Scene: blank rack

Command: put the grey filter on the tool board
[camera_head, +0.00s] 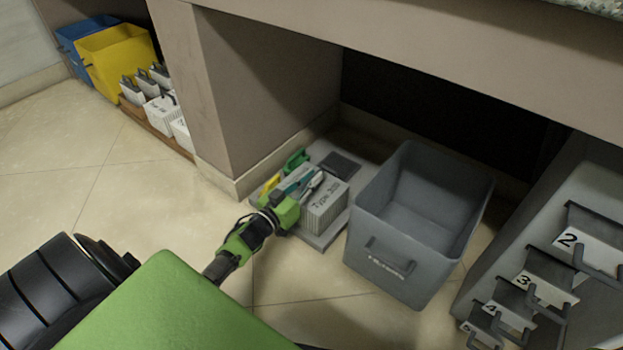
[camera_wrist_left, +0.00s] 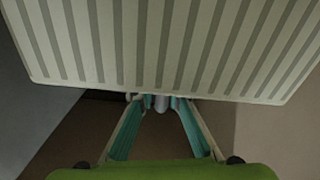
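The grey filter (camera_head: 326,210) is a ribbed light box marked "Type", standing upright on or just above the grey tool board (camera_head: 322,240) on the floor; I cannot tell whether it touches. My left gripper (camera_head: 312,183) is at the top of the filter, its teal fingers closed in around the handle. In the left wrist view, the striped filter (camera_wrist_left: 165,45) fills the top and hides the fingertips; the fingers (camera_wrist_left: 160,108) converge at its edge. My right gripper is not in view.
A grey crate (camera_head: 400,245) stands right of the board. Blue (camera_head: 75,45) and yellow (camera_head: 122,62) bins and more filters (camera_head: 161,112) are at left. A counter overhangs.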

